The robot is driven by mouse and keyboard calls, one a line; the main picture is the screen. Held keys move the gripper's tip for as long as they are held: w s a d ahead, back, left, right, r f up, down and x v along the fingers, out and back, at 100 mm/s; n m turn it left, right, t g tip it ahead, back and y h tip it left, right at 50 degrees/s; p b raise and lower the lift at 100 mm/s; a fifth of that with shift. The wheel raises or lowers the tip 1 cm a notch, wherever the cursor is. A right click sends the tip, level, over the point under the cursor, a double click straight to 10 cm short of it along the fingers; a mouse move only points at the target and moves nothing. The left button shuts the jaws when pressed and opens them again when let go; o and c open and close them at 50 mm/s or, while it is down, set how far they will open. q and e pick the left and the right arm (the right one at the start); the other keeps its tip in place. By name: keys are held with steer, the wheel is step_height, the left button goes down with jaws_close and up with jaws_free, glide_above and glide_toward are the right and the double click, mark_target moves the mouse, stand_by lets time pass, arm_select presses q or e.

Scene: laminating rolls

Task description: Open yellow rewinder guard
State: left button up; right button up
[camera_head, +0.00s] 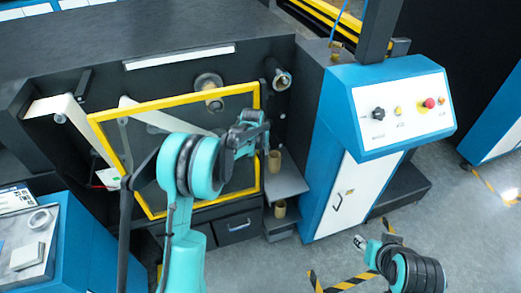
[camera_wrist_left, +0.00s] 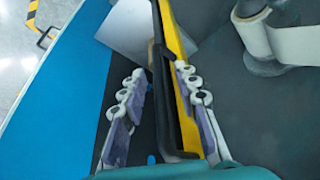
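The yellow rewinder guard (camera_head: 170,101) is a yellow-framed panel across the front of the dark machine; I cannot tell whether it stands slightly ajar. My left gripper (camera_head: 258,130) is at the guard's right edge, and my arm hides part of the panel. In the left wrist view, the left gripper's fingers (camera_wrist_left: 158,105) are spread apart. A black handle bar (camera_wrist_left: 166,95) and the yellow frame edge (camera_wrist_left: 179,40) run between them. The right finger is close against the yellow edge; a gap shows at the left finger. My right gripper (camera_head: 361,243) is low at the right, away from the guard.
A blue control cabinet (camera_head: 343,105) with a red button stands right of the guard. Small shelves with brown cores (camera_head: 274,161) are beside it. A blue table (camera_head: 66,240) is at lower left. Grey floor (camera_head: 425,210) is open at lower right.

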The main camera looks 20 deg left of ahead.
arm_select(q)
steer(key=shift+c, duration=0.4)
jaws_close()
steer(key=shift+s+a, duration=0.1)
steer(key=s+a, duration=1)
steer(key=a, duration=0.4)
steer(key=s+a+b, duration=0.1)
steer(key=s+a, duration=0.8)
steer(key=a, duration=0.6)
steer(key=s+a+b, duration=0.1)
steer(key=s+a, duration=0.9)
steer(key=a, duration=0.4)
steer(key=shift+s+a, duration=0.3)
steer(key=shift+a, duration=0.1)
steer(key=shift+o, duration=0.4)
jaws_free()
steer(key=v, duration=1.2)
